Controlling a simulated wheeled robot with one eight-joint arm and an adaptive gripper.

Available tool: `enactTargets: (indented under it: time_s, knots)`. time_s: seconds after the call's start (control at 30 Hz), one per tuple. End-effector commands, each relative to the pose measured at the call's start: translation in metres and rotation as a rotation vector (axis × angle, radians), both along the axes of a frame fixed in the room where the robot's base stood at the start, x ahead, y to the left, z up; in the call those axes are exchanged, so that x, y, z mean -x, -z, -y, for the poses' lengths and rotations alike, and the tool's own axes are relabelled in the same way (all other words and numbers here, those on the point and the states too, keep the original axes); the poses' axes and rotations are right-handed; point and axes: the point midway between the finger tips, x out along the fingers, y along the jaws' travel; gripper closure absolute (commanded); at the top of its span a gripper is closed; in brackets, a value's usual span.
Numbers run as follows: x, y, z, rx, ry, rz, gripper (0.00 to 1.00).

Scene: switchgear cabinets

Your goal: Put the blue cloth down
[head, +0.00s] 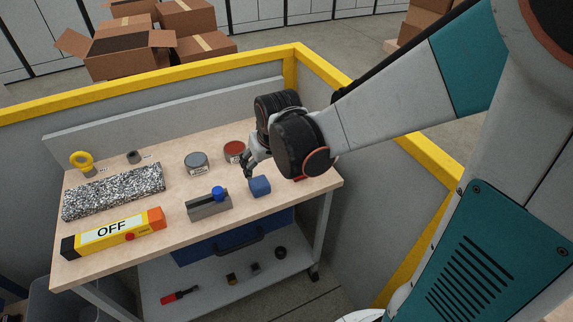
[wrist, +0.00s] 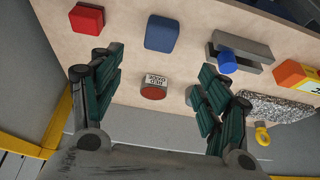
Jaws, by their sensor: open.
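The blue cloth, a small folded block (head: 260,186), lies on the wooden workbench (head: 185,165) near its right front part. In the wrist view the blue cloth (wrist: 161,33) sits beyond the fingertips, clear of both fingers. My gripper (head: 250,168) is just above and behind the cloth in the head view. The cloth looks apart from the fingers.
A red block (wrist: 86,18) lies beside the cloth, partly hidden by my arm in the head view. A red-topped tin (head: 234,150), a grey tin (head: 196,162), a grey holder with a blue knob (head: 210,205) and a yellow OFF device (head: 112,232) stand nearby. Yellow-topped walls surround the bench.

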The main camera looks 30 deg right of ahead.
Motion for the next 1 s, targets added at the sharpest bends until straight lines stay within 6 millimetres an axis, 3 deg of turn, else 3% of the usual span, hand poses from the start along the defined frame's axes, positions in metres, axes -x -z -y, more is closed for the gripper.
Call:
enactTargets:
  time_s: [0.2,0.5,0.8,1.0]
  knots:
    - [0.045,-0.047,-0.001,0.0,-0.001,0.051,0.31]
    - [0.106,-0.089,0.0,0.001,-0.001,0.124,0.31]
    - [0.156,-0.104,0.0,0.0,-0.001,0.183,0.31]
    - [0.167,-0.106,0.0,0.0,-0.001,0.197,0.31]
